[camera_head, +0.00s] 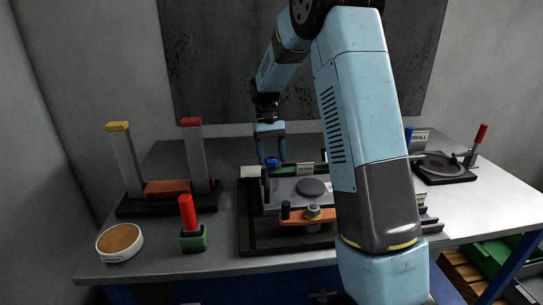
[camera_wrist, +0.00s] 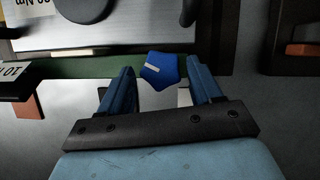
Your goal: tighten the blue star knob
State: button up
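The blue star knob (camera_wrist: 160,71) shows in the wrist view, a five-pointed knob with a pale line on its face. It sits at the edge of a green bar (camera_wrist: 85,67) beside a metal plate. My gripper (camera_wrist: 159,76) is open, with one blue finger on each side of the knob and a narrow gap on both sides. In the head view my gripper (camera_head: 271,155) points down over the knob (camera_head: 272,162) at the far left of the fixture. I cannot tell whether the fingertips are level with the knob.
The dark fixture base (camera_head: 256,240) carries an orange lever (camera_head: 303,217). To its left stand a red-handled green block (camera_head: 194,238), a round brown-topped dish (camera_head: 119,243) and two grey posts (camera_head: 126,160). A dial plate (camera_head: 440,168) with a red lever stands right. My arm hides the middle right.

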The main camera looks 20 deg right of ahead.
jog(key=shift+o, duration=0.6)
jog(key=v, duration=1.3)
jog(key=shift+w+r, duration=0.2)
jog(key=shift+r, duration=0.05)
